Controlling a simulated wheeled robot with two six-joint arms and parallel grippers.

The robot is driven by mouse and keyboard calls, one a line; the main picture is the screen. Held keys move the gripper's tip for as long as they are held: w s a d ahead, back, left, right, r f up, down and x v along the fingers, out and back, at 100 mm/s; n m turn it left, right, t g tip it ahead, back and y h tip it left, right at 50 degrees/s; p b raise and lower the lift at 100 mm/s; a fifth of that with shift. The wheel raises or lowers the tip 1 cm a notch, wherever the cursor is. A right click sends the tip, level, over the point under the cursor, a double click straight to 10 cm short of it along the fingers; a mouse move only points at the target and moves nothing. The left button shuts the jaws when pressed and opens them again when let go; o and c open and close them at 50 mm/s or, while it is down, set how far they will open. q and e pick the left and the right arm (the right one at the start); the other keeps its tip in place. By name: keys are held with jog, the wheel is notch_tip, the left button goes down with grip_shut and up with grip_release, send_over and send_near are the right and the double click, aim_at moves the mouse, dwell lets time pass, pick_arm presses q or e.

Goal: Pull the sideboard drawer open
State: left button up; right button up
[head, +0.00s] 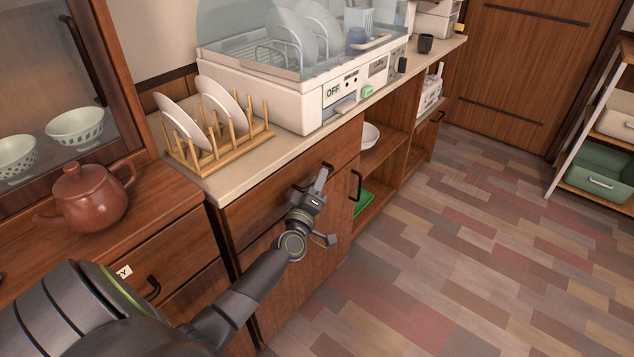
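The wooden sideboard (320,270) stands under the pale countertop, with a wide drawer (262,204) just below the top. The drawer front looks flush with the cabinet. Its dark handle (328,166) is near the right end of the front. My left gripper (320,178) is at this handle, its fingertips overlapping or right beside it. I cannot tell whether the fingers are closed around the handle, as the gripper's own body hides the gap. My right gripper is not in view.
A dish dryer (285,100) and a wooden plate rack (222,151) with plates stand on the countertop. A second dark handle (356,186) is just right of my gripper. A brown teapot (88,196) stands left. The floor (450,240) on the right is clear.

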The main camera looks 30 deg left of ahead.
pick_arm(q)
grip_shut()
jog(key=shift+d, duration=0.1)
